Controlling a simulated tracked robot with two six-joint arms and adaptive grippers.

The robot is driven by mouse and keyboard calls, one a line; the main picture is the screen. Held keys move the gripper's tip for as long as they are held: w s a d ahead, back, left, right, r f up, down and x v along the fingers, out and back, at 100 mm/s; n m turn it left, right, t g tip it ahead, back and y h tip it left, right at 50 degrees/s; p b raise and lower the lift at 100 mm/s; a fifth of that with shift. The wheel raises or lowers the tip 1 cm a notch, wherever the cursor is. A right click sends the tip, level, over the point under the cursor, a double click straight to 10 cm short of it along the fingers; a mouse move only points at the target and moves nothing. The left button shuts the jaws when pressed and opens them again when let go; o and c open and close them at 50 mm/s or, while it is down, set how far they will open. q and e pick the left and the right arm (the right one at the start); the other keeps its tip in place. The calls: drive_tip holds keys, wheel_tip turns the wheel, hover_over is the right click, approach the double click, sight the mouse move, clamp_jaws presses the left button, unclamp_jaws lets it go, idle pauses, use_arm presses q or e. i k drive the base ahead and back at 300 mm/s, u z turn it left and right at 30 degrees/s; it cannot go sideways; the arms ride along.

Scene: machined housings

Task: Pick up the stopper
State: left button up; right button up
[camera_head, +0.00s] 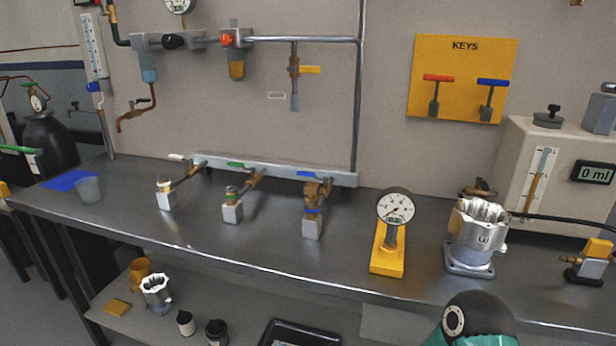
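A dark, round stopper-like piece with a small knob (548,117) sits upright on top of the beige tank (527,150) at the right. It is the likeliest stopper, but I cannot be sure. Neither of my grippers is in view. A black and teal part of my own arm shows at the bottom right, in front of the bench edge.
The metal bench (270,250) holds several small valves, a gauge on a yellow base (387,262) and a machined housing (479,225). A grey block (601,110) stands beside the knobbed piece. The tank carries a "0 ml" display (598,173). The bench's front strip is mostly clear.

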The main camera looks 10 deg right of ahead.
sight(312, 190)
drive_tip(key=u, duration=1.95)
drive_tip(key=i, duration=0.1)
drive_tip(key=z, duration=3.25)
drive_tip(key=k, duration=1.05)
drive_tip(key=u, duration=0.7)
drive_tip(key=i, duration=1)
drive_tip(key=u, duration=0.15)
